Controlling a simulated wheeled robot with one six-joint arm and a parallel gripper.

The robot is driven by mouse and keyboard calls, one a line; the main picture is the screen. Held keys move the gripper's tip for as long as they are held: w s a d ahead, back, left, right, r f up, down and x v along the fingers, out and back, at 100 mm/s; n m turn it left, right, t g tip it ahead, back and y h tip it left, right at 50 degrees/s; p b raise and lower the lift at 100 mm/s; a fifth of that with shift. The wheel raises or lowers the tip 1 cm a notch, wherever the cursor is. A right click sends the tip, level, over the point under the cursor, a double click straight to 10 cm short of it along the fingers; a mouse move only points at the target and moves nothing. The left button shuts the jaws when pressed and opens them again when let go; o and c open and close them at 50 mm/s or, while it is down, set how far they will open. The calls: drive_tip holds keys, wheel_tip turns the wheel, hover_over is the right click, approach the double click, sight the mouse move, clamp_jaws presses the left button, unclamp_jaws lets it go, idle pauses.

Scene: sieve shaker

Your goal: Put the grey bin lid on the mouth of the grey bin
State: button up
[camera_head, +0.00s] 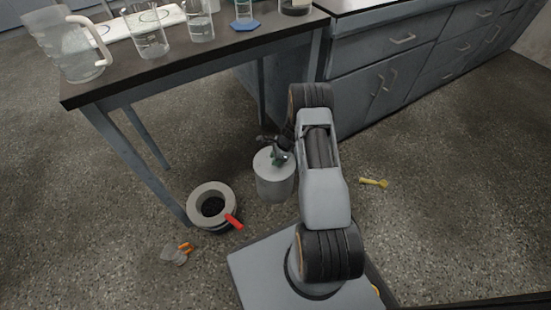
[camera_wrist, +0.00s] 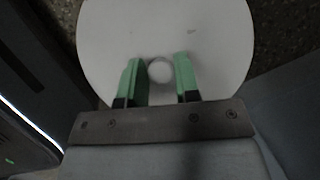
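The grey bin (camera_head: 275,187) stands upright on the floor below my arm as a light grey cylinder. The round, pale grey lid (camera_head: 264,160) lies over its top and looks level; the head view shows no clear gap between them. In the wrist view the lid (camera_wrist: 160,30) fills most of the upper middle, with a small round knob (camera_wrist: 160,71) at its centre. My gripper (camera_head: 278,153) is over the lid. Its green fingertips (camera_wrist: 160,75) stand on either side of the knob, with narrow gaps showing, so it looks open. The bin's mouth is hidden.
A round pot with a pale rim (camera_head: 195,196), dark contents and a red handle (camera_head: 233,221) stands left of the bin. An orange-handled tool (camera_head: 177,253) and a yellow tool (camera_head: 373,183) lie on the floor. A table (camera_head: 190,66) with glassware and cabinets (camera_head: 380,80) stand behind.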

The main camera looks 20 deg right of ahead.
drive_tip(key=o, duration=0.3)
drive_tip(key=shift+r, duration=0.1)
drive_tip(key=p+v, duration=0.6)
drive_tip(key=v, duration=0.6)
drive_tip(key=s+a+r+n+h, duration=0.1)
drive_tip(key=a+r+n, duration=0.2)
drive_tip(key=r, duration=0.4)
drive_tip(key=s+a+r+n, duration=0.1)
drive_tip(key=a+r+n, duration=0.2)
drive_tip(key=r, duration=0.5)
drive_tip(key=s+a+r+n+h, duration=0.1)
drive_tip(key=s+a+r+n, duration=0.2)
drive_tip(key=s+r+n, duration=0.2)
drive_tip(key=s+a+r+n+t+h, duration=0.1)
drive_tip(key=s+a+r+n, duration=0.2)
drive_tip(key=s+r+n, duration=0.2)
drive_tip(key=s+a+r+n+h, duration=0.1)
drive_tip(key=s+a+r+n, duration=0.2)
drive_tip(key=s+r+n, duration=0.2)
drive_tip(key=shift+s+a+r+t, duration=0.1)
drive_tip(key=shift+s+r+t, duration=0.05)
drive_tip(key=shift+s, duration=0.7)
drive_tip(key=shift+s+a+r+t, duration=0.1)
drive_tip(key=shift+s+t, duration=0.05)
drive_tip(key=shift+s, duration=0.75)
